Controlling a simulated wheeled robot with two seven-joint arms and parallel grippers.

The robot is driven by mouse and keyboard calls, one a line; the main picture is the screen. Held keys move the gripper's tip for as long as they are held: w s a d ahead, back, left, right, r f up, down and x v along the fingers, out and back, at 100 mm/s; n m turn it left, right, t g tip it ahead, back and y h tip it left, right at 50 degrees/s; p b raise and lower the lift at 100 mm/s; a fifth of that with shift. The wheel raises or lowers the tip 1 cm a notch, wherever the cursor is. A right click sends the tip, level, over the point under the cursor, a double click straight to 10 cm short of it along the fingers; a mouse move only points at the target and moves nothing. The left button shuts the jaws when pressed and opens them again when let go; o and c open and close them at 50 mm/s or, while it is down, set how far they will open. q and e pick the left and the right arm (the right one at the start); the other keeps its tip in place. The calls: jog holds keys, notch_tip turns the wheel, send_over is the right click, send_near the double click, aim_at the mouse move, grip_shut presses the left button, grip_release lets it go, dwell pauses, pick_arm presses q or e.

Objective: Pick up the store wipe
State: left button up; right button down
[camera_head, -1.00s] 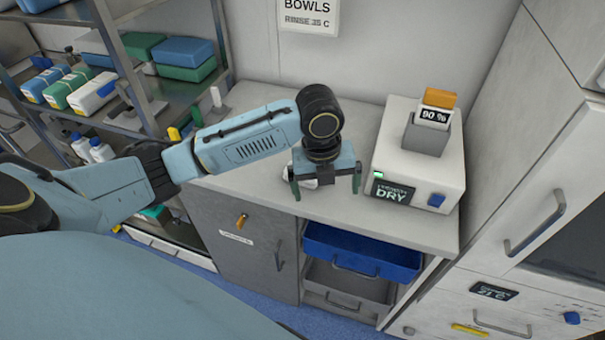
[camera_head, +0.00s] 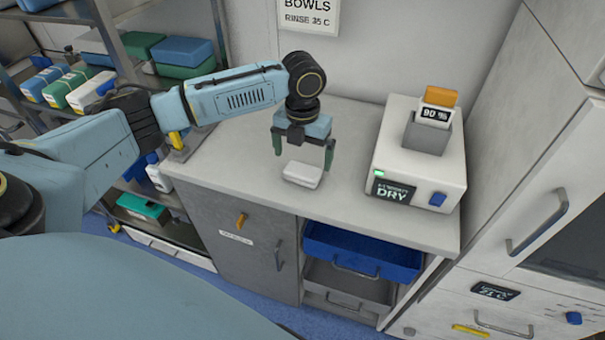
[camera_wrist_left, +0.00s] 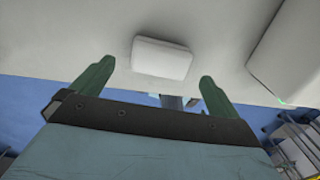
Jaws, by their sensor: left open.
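The store wipe appears to be a small white rounded block (camera_head: 303,174) lying on the light grey counter. It also shows in the left wrist view (camera_wrist_left: 161,58), just beyond and between the fingertips. My left gripper (camera_head: 304,154) is open, with its green fingers spread and nothing between them. In the head view it is above and slightly behind the white block, apart from it. Its fingers also show in the left wrist view (camera_wrist_left: 152,75). My right gripper is in neither view.
A white machine labelled DRY (camera_head: 417,165) stands on the counter to the right of the gripper. A blue drawer (camera_head: 365,253) is open below the counter front. Shelves with boxes (camera_head: 165,55) stand at the left. The counter (camera_head: 225,160) left of the block is clear.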

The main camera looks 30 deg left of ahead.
aim_at(302, 169)
pick_arm(q)
notch_tip(302, 169, down, 5)
jog(key=shift+s+f, duration=0.1)
jog(key=shift+f, duration=0.1)
jog(key=c, duration=0.9)
jog(key=shift+r, duration=5.1)
